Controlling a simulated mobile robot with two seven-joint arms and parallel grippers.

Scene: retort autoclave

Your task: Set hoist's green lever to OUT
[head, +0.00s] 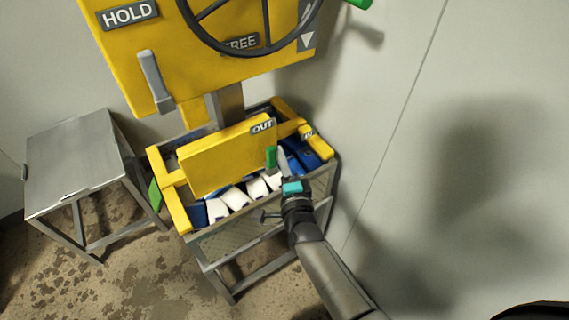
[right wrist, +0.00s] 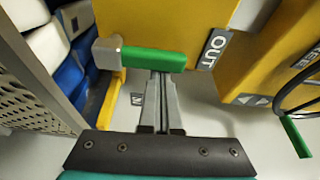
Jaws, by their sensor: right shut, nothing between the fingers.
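The green lever (head: 270,157) is on the yellow hoist block (head: 222,160), below the OUT plate (head: 263,126). In the right wrist view the lever (right wrist: 155,60) runs from a grey hub (right wrist: 107,52) toward the OUT plate (right wrist: 213,48). A smaller plate (head: 308,133) sits on the yellow arm to the right; its lettering is too small to read surely. My right gripper (head: 282,160) is shut and empty. Its fingertips (right wrist: 160,76) are right beside the lever's middle; I cannot tell whether they touch. My left gripper is out of view.
A perforated basket (head: 240,246) with white and blue packs stands under the block. Above are a yellow panel with a HOLD plate (head: 129,14), a grey lever (head: 154,80) and a black handwheel (head: 268,50). A metal table (head: 75,165) stands left. A wall closes the right.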

